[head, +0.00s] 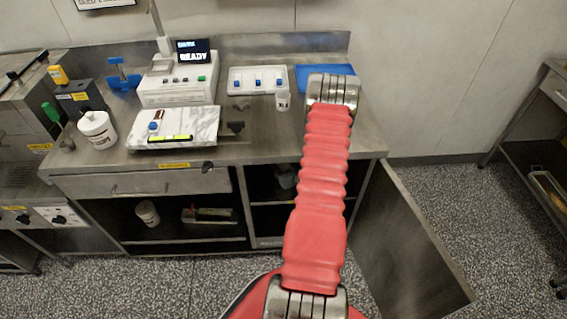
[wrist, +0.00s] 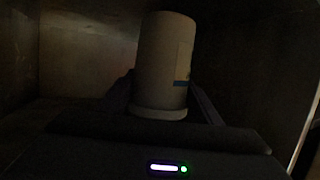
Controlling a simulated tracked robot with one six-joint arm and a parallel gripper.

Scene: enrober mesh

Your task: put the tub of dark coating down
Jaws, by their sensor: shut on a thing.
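In the wrist view a pale tub (wrist: 163,60) with a label on its right side stands between the fingers of my gripper (wrist: 160,101). The gripper is shut on it. The tub's wider rim is at the lower end in the picture, close to the gripper. Its contents do not show, and I cannot tell whether it touches a surface. Dark cabinet walls surround it. In the head view my red arm (head: 318,200) covers part of the cabinet, and the gripper and held tub cannot be made out clearly there.
The right cabinet door (head: 410,245) hangs open over the floor. Another white tub (head: 98,130) stands on the counter, and one (head: 147,213) is on the lower left shelf. A small white cup (head: 283,100), a marble slab (head: 175,127) and a blue tray (head: 312,71) occupy the counter.

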